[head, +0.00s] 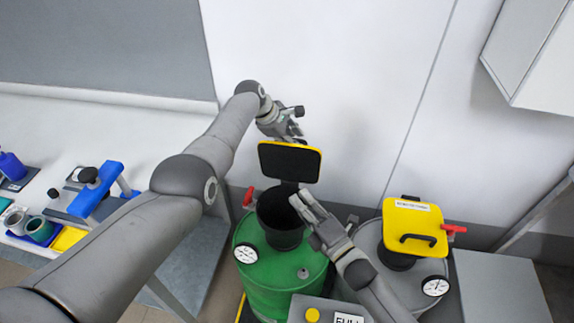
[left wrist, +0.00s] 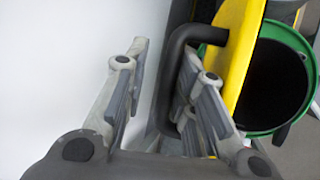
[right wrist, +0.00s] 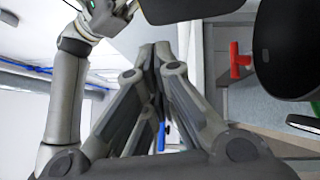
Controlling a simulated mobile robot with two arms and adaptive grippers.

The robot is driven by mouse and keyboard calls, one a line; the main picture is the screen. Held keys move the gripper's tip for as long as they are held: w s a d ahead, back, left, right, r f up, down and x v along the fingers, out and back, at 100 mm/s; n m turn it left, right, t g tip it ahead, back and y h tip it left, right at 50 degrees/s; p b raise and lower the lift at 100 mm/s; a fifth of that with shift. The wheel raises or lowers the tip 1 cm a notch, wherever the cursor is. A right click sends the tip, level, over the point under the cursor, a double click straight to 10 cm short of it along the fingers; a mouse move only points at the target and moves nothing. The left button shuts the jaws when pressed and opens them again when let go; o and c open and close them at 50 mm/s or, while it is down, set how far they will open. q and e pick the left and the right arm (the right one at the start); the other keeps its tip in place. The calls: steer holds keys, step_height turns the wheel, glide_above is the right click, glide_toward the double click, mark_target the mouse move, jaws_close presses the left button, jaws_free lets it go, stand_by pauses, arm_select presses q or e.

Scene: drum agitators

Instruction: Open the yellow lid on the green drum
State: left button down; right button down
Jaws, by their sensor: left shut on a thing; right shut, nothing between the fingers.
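The green drum (head: 280,283) stands at the lower middle of the head view with a black funnel (head: 282,238) on top. Its yellow lid (head: 290,162) is raised upright at the back of the funnel, its dark underside facing me. My left gripper (head: 294,138) is behind the lid. In the left wrist view the lid's black handle (left wrist: 172,80) lies between its fingers, and the yellow lid (left wrist: 238,50) and open funnel (left wrist: 272,90) are beside it. My right gripper (head: 302,200) is shut and empty at the right side of the funnel mouth. The funnel's bottom is dark.
A grey drum (head: 372,250) with a closed yellow lid (head: 413,226) stands to the right. A red valve handle (head: 248,196) and a gauge (head: 246,253) are on the green drum. A workbench (head: 110,140) with tools is at left, a white wall behind.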

mark_target(281, 150)
arm_select(q)
steer(key=shift+w+f, duration=0.2)
arm_select(e)
steer(key=w+d+x, duration=0.1)
steer(key=d+x, duration=0.1)
steer(key=x, duration=0.9)
steer(key=shift+w, duration=0.45)
steer(key=shift+r, duration=0.1)
steer(key=shift+w+d+r, duration=0.1)
steer(key=shift+w+r, duration=0.1)
steer(key=shift+w, duration=0.5)
arm_select(q)
steer(key=shift+d, duration=0.1)
arm_select(e)
steer(key=shift+w+d+r, duration=0.1)
steer(key=shift+w+d, duration=0.05)
steer(key=shift+w, duration=0.05)
